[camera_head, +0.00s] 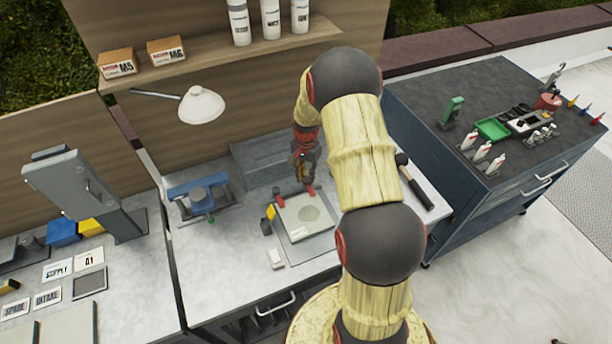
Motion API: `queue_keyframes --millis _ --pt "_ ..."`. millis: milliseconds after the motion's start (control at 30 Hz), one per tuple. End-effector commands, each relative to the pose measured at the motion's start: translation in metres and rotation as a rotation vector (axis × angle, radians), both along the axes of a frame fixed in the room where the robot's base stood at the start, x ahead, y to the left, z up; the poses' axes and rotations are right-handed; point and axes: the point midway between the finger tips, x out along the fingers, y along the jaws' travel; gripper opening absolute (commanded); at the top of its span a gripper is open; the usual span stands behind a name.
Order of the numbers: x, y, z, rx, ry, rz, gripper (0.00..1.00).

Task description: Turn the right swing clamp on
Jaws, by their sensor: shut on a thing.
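A pale square plate (300,223) with a round grey patch lies on a grey base sheet on the workbench. Two small red parts stand at its back edge: a left one (277,191) and a right one (311,190), which looks like the right swing clamp. My gripper (306,182) points down over the back edge of the plate, its fingertips at the right red part, and is shut on it. The fingers are small and partly dark here, so the exact grip and the clamp's angle are hard to tell.
A yellow and dark piece (269,213) stands left of the plate, with a small white block (277,253) in front. A hammer (413,185) lies at the right. A blue vise-like device (200,196) stands left; a lamp (201,105) hangs behind. My arm covers the bench's right middle.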

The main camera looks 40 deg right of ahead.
Motion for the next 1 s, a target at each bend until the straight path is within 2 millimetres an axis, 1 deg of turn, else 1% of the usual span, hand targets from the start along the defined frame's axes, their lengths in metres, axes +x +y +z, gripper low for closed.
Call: queue_keyframes --millis 233,633,667,900,1000 --pt "0.0006 -0.0002 0.0005 -0.001 -0.001 -0.047 0.0" --pt "0.0005 0.0 0.0005 -0.001 -0.001 -0.053 0.0" --pt "0.0006 0.0 0.0005 -0.001 -0.001 -0.053 0.21" --pt "0.0003 0.0 0.0003 0.0 -0.001 -0.052 0.35" --pt "0.0002 0.0001 0.0002 0.0 0.0 -0.052 0.39"
